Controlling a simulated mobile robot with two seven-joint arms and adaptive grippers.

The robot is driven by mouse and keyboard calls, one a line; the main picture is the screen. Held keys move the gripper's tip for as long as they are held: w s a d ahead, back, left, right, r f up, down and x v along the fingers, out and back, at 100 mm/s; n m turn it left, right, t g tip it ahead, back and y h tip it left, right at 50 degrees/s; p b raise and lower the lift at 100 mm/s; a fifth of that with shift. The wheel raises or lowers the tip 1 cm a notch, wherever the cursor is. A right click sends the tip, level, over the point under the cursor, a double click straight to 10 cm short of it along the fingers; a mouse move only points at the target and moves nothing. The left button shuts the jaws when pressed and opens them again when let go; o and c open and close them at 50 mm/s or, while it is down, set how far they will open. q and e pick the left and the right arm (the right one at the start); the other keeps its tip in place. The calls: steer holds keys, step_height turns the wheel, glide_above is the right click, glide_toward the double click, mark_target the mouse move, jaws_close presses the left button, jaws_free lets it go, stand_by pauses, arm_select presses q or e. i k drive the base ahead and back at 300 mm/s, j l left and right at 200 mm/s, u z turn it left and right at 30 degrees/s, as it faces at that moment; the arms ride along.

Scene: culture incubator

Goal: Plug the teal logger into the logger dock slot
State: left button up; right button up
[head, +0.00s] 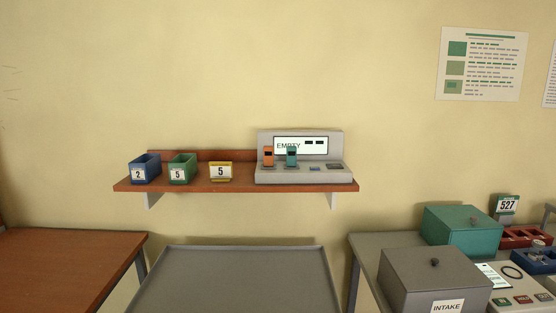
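The teal logger (291,156) stands upright at the front of a grey dock unit (335,152) on the wall shelf. An orange logger (268,156) stands just to its left. The dock's screen (316,146) reads "EMPTY" beside two dark marks. On the dock's sloped front, right of the teal logger, are a small bluish patch (314,168) and a dark patch (335,166); I cannot tell which one is the slot. Neither of my grippers is in view.
Below are a grey tray-like surface (235,280), a brown table (60,265) at left, and a right-hand bench with a grey INTAKE box (435,280) and a teal box (462,230).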

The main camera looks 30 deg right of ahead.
mark_target(291, 151)
steer(key=z, duration=1.3)
steer(key=i+z, duration=0.35)
steer(key=i+j+z, duration=0.4)
steer(key=z, duration=0.25)
steer(key=i, duration=0.15)
